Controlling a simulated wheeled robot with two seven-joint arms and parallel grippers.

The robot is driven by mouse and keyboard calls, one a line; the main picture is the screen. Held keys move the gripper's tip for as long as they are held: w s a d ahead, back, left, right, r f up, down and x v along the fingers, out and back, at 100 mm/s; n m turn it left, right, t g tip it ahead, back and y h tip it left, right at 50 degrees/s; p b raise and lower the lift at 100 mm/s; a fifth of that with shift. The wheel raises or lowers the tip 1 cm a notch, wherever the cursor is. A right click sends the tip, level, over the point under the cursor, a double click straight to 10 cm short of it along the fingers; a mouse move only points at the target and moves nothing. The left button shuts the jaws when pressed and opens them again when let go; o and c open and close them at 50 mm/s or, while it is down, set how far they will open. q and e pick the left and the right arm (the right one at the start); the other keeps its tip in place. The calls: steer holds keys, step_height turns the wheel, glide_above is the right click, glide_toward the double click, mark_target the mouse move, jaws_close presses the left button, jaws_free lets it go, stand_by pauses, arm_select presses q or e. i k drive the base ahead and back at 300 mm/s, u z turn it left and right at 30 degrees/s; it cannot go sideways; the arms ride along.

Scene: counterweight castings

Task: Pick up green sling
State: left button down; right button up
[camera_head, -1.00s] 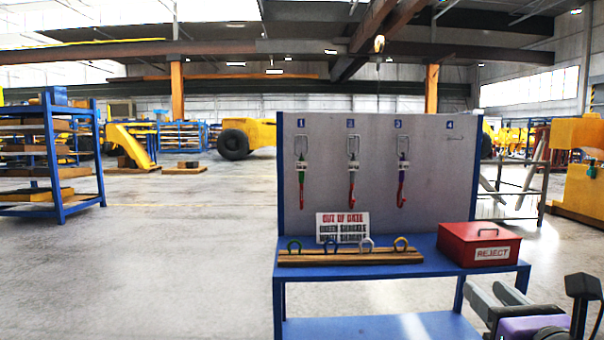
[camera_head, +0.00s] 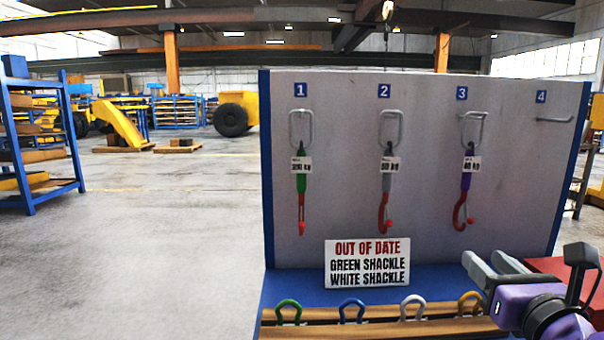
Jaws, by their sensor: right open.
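The green sling (camera_head: 301,182) hangs from the metal ring on peg 1 at the left of the grey board (camera_head: 338,115). It has a white tag and a red hook at its lower end. My right gripper (camera_head: 489,264) is at the lower right, in front of the bench, open with nothing between its two grey fingers. It is well to the right of and below the green sling, and apart from it. My left gripper is not in view.
A grey sling (camera_head: 387,176) hangs at 2 and a purple sling (camera_head: 466,182) at 3; peg 4 (camera_head: 555,120) is empty. An out-of-date sign (camera_head: 367,263) stands below. Several shackles sit on a wooden rack (camera_head: 325,332). The red box (camera_head: 545,266) is partly behind my right arm.

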mark_target(301, 164)
steer(key=i, duration=0.15)
steer(key=u, duration=1.7)
steer(key=i, duration=1.55)
steer(key=z, duration=1.6)
steer(key=i, duration=0.25)
steer(key=z, duration=0.3)
